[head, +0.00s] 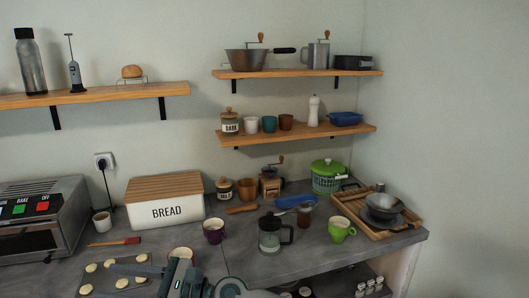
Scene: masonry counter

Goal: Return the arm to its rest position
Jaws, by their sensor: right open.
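My right gripper (118,281) is at the bottom left of the head view, its fingers pointing left, apart and with nothing visible between them. My right arm (228,288) comes in along the bottom edge. The fingers overlap the right part of a baking tray (76,283) with several pale rounds in the picture. I cannot tell how high above it they are. My left gripper is not in view.
A red-headed brush (115,241), bread box (165,203) and toaster oven (40,215) stand further back and left. Bare counter (310,262) lies right.

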